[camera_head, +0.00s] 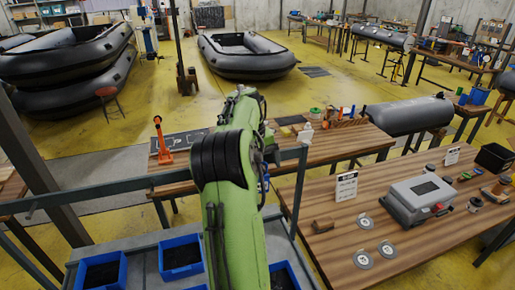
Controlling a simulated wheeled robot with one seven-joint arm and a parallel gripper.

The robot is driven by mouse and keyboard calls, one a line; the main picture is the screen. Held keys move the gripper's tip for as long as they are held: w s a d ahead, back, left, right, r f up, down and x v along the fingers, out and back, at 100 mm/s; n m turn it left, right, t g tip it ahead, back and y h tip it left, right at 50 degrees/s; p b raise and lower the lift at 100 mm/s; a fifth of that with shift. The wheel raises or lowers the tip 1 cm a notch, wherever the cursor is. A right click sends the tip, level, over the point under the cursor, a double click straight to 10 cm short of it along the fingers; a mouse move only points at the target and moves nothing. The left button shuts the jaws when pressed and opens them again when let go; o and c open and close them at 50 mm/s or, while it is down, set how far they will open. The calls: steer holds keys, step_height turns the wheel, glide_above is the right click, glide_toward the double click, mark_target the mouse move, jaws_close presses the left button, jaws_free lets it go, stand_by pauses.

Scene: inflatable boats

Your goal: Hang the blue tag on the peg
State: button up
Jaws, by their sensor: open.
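My green arm (230,200) rises through the middle of the picture and bends away over the back wooden bench. My gripper is hidden behind the arm, so its fingers do not show. A small blue patch (266,183) shows just right of the arm. I cannot tell whether it is the blue tag or something else. No peg can be made out for certain. An orange upright tool or stand (158,142) is at the left end of the back bench.
The right bench (330,250) holds a grey case (419,200), several flat round discs (363,260), a brown block (322,225) and a white sign (347,186). Blue bins (181,257) sit on my front left. A grey metal rail (130,187) crosses before the back bench. Inflatable boats (246,54) lie beyond.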

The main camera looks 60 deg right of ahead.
steer(key=v, duration=1.2)
steer(key=shift+a+r, duration=0.15)
steer(key=w+a+f+n+t+b, duration=0.1)
steer(key=w+a+n+t+b, duration=0.15)
steer(key=a, duration=0.95)
steer(key=w+a+f+n+t+b, duration=0.2)
steer(key=w+a+b, duration=0.1)
steer(key=a, duration=0.8)
steer(key=s+a+f+n+t+y+b, duration=0.1)
steer(key=s+a+f+n, duration=0.1)
steer(key=s+a+f, duration=0.3)
steer(key=s+a+f+n+t+b, duration=0.1)
steer(key=s+a+f+n+b, duration=0.1)
steer(key=s+a+f, duration=0.4)
steer(key=a+f, duration=0.3)
steer(key=a, duration=0.3)
steer(key=shift+a+t+y, duration=0.25)
steer(key=shift+t+y, duration=0.1)
steer(key=shift+y, duration=0.05)
steer(key=shift+n, duration=0.25)
